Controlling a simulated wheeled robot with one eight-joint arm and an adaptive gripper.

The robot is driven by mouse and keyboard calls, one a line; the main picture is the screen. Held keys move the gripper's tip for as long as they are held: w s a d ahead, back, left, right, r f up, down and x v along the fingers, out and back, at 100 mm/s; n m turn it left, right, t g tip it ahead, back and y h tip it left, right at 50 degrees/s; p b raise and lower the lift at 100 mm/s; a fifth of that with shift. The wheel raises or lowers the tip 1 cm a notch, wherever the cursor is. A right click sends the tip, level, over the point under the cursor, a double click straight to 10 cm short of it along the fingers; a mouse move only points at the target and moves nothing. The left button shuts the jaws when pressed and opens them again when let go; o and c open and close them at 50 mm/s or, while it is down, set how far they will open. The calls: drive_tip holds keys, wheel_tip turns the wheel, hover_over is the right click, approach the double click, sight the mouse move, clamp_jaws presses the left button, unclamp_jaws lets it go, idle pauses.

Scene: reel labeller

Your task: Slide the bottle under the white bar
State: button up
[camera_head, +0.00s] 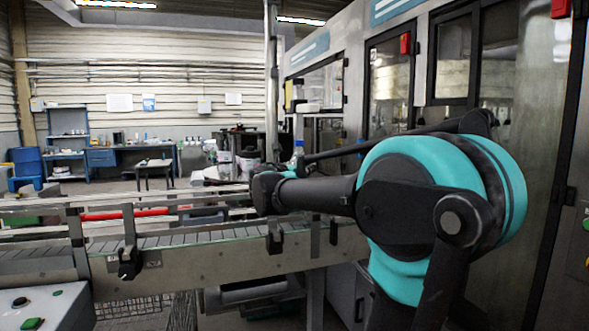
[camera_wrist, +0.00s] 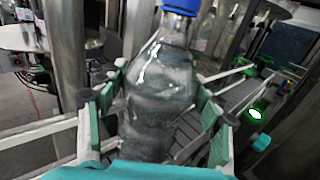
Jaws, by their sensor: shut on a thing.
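A clear plastic bottle (camera_wrist: 158,92) with a blue cap (camera_wrist: 181,5) stands nearly upright in the middle of the wrist view, leaning slightly right in the picture. My gripper (camera_wrist: 158,110) is shut on its body, with one green-padded finger on each side. In the camera_head view only the blue cap and neck of the bottle (camera_head: 299,146) show, just behind my arm; the gripper is hidden there. A whitish bar-like piece (camera_head: 307,107) sits above the cap in that view; I cannot tell for sure that it is the white bar.
A slatted conveyor (camera_head: 190,240) with side rails runs across in front of the machine cabinets (camera_head: 390,80). White rails (camera_wrist: 40,132) flank the bottle in the wrist view. A metal post (camera_wrist: 66,45) stands at left. A green light (camera_wrist: 255,113) glows at right.

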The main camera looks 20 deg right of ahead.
drive_tip(key=shift+w+d, duration=0.1)
drive_tip(key=shift+d, duration=1.5)
drive_tip(key=o, duration=2)
drive_tip(key=shift+c, duration=0.2)
drive_tip(key=v, duration=1.2)
